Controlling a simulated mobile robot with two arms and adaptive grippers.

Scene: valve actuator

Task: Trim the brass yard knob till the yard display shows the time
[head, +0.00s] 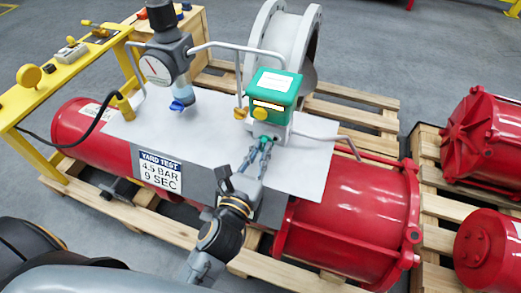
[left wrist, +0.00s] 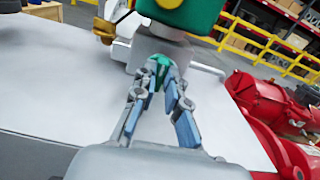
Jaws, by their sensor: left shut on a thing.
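The green valve box (head: 272,88) stands on the grey plate, with a white label on top and a small amber display (head: 268,105) on its front; I cannot read the display. A brass knob (head: 240,113) sticks out at the box's left side. It also shows in the left wrist view (left wrist: 103,30). My left gripper (head: 266,143) is just below the front of the box. Its fingers (left wrist: 161,68) are shut on a small green part (left wrist: 158,73) under the box, apart from the brass knob. My right gripper is not in view.
A sign (head: 160,170) reads "YARD TEST 4.5 BAR 9 SEC". A pressure gauge (head: 155,70) with grey pipes stands to the left of the box. Red cylinders (head: 350,220) lie on wooden pallets. A yellow bench (head: 60,80) is at the left.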

